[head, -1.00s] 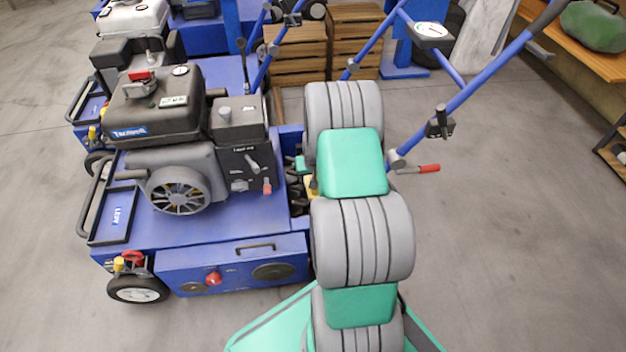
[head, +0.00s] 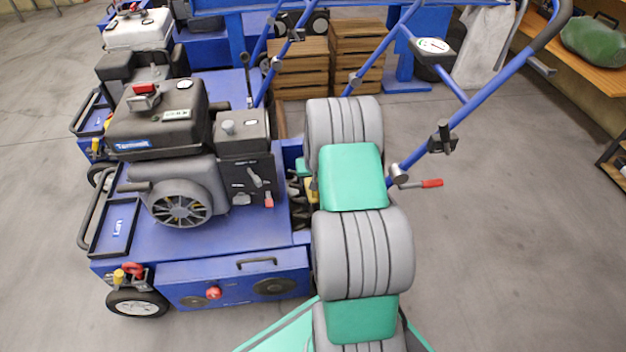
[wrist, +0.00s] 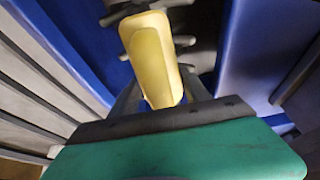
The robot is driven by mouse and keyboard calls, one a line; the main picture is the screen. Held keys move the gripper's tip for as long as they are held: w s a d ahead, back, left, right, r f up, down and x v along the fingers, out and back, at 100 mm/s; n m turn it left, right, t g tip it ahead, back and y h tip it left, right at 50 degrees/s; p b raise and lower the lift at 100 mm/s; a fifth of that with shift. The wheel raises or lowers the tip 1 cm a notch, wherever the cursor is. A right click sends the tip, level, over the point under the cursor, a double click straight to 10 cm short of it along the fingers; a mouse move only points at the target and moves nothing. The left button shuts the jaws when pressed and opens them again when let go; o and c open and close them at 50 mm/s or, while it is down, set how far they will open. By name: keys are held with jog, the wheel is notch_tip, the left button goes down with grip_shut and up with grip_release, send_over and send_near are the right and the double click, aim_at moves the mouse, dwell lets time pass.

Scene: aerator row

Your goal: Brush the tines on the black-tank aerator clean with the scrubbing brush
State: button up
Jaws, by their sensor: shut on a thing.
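The black-tank aerator (head: 190,255) stands close on the left, with a blue deck and a black tank (head: 150,122) on its engine. Its dark tines (head: 299,213) show in a narrow gap at the deck's right end, partly hidden by my arm. In the wrist view dark tines (wrist: 203,45) lie just beyond the brush. My gripper (wrist: 160,97) is shut on the yellow scrubbing brush (wrist: 152,58), which points into the gap between blue panels. In the head view only a small yellow part of the brush (head: 313,190) shows beside my arm. Brush contact with the tines is unclear.
A white-tank aerator (head: 137,30) stands behind. The blue handlebar (head: 475,103) with a red-gripped lever (head: 431,183) rises right of my arm. Wooden crates (head: 300,72) stand at the back, a wooden shelf (head: 590,75) at right. Floor at right is clear.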

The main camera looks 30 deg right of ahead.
jog(key=shift+w+d+r+p, duration=0.1)
jog(key=shift+r+p, duration=2.85)
jog(key=shift+r, duration=1.75)
